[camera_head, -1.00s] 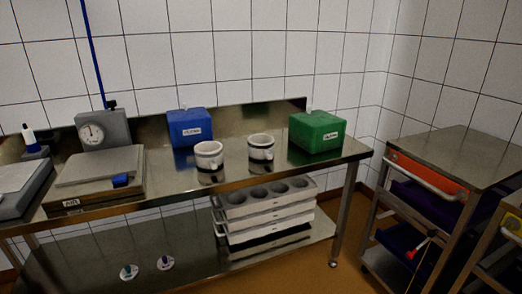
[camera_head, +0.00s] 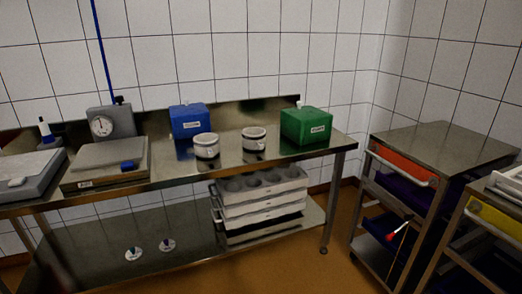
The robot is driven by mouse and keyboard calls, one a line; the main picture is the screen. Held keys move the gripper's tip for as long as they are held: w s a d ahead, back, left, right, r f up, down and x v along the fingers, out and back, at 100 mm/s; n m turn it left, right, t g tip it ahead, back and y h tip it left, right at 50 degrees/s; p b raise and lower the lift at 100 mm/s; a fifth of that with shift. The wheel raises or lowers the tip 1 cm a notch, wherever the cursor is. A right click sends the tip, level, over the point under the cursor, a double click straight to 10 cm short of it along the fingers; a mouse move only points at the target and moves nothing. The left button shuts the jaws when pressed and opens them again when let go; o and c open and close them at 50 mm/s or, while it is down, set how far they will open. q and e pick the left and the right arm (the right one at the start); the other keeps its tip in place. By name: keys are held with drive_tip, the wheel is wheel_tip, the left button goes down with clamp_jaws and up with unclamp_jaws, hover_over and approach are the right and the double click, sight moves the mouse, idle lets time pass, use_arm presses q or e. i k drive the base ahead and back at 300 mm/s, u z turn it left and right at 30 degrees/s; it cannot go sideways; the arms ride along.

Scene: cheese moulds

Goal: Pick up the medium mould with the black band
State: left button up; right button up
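Two white round moulds stand upright on the steel table. The left mould (camera_head: 206,146) is in front of the blue box, and the right mould (camera_head: 254,139) stands between the blue and green boxes. Each seems to have a dark band around it, but the view is too dark and small to be sure of band colour or size. A stack of pale multi-hole mould blocks (camera_head: 262,204) sits on the lower shelf. Neither of my grippers is in view.
A blue box (camera_head: 189,120) and a green box (camera_head: 306,125) stand along the back of the table (camera_head: 180,172). A dial scale (camera_head: 110,124) is at left. Two small discs lie on the lower shelf. A steel cart (camera_head: 440,143) stands at right, with floor between.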

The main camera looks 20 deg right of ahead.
sight(253, 138)
drive_tip(key=z, duration=1.1)
drive_tip(key=i, duration=1.2)
drive_tip(key=u, duration=0.8)
drive_tip(key=i, duration=0.7)
drive_tip(key=u, duration=0.75)
